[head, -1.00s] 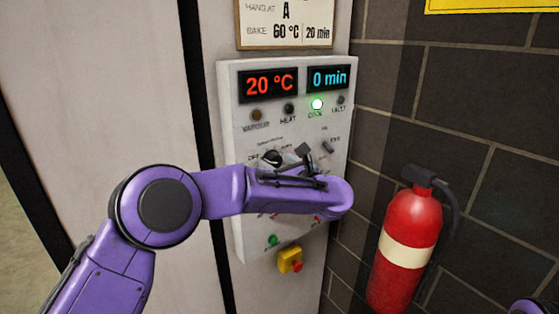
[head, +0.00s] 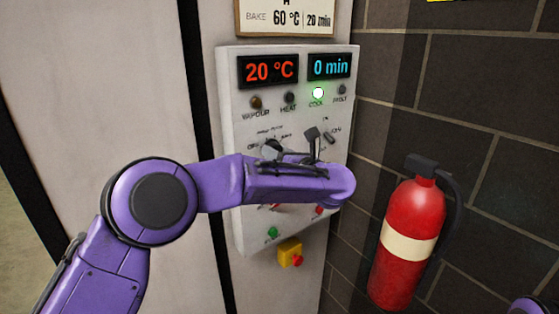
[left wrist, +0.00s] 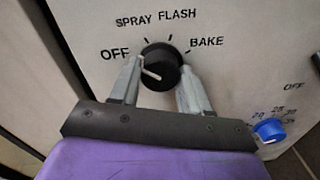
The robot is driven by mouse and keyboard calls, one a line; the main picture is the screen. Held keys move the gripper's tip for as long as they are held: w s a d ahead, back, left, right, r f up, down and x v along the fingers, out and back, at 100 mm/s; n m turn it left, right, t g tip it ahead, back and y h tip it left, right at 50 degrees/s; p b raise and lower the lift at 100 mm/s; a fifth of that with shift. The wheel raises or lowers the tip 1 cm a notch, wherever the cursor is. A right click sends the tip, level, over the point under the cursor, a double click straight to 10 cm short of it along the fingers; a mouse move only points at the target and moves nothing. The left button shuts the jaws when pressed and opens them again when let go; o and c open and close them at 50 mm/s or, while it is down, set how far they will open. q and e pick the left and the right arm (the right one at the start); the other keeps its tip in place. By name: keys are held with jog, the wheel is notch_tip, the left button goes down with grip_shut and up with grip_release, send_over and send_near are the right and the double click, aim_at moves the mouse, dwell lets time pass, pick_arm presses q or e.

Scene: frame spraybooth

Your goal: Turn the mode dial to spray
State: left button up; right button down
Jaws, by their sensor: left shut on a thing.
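The mode dial (left wrist: 163,58) is a round black knob with a white pointer line, ringed by the words OFF, SPRAY, FLASH and BAKE. Its pointer lies toward the left, on the OFF side. In the left wrist view my left gripper (left wrist: 161,70) is shut on the dial, one grey finger on each side. In the head view the dial (head: 271,144) shows on the white control panel (head: 240,130), just above my purple forearm. My arm hides the left gripper's fingertips there. My right gripper is not in view; only a purple bit of that arm shows at the bottom right.
A blue knob (left wrist: 270,129) with a number scale sits right of the dial. A yellow box with a red button (head: 290,253) is below. A red fire extinguisher (head: 412,225) stands by the brick wall.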

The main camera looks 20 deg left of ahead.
pick_arm(q)
jog(key=shift+m+b, duration=0.7)
jog(key=shift+m, duration=2)
jog(key=o, duration=1.1)
jog(key=shift+c, duration=0.2)
